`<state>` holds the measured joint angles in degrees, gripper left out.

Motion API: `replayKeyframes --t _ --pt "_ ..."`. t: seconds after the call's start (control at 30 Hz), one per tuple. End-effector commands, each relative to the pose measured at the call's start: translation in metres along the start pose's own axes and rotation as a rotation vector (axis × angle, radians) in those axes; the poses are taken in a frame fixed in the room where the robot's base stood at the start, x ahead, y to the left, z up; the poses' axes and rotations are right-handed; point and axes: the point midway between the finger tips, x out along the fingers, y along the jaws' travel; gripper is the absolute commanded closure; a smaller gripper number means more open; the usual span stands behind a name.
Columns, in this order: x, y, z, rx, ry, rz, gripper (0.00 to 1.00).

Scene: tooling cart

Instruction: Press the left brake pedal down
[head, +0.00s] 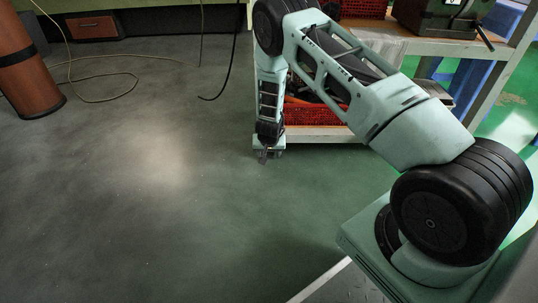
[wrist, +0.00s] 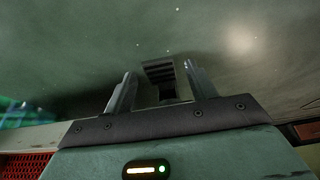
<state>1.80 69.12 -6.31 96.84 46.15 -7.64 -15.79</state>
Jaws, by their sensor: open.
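The tooling cart (head: 325,134) stands at the back right in the head view, with a caster at its near left corner. In the wrist view, a dark ribbed piece that looks like the left brake pedal (wrist: 158,72) lies between and just beyond the fingertips. I cannot tell whether anything touches it. My gripper (head: 263,157) points down at the cart's left corner; it also shows in the wrist view (wrist: 157,88), with its two fingers apart and nothing gripped. In the head view my gripper hides most of the caster and the pedal.
Red baskets (head: 308,114) sit on the cart's lower shelf, close beside my arm. A dark machine (head: 436,15) stands on its top. A black cable (head: 229,72) hangs left of my arm. A brown cylinder (head: 25,65) stands far left. The floor in front is clear.

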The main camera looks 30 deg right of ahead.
Motion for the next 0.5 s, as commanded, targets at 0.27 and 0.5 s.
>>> replayKeyframes --t 0.27,0.5 --pt "-0.0004 -0.0001 0.0 0.0 0.0 0.0 0.71" --pt "0.0003 0.0002 0.001 0.0 0.004 0.001 0.88"
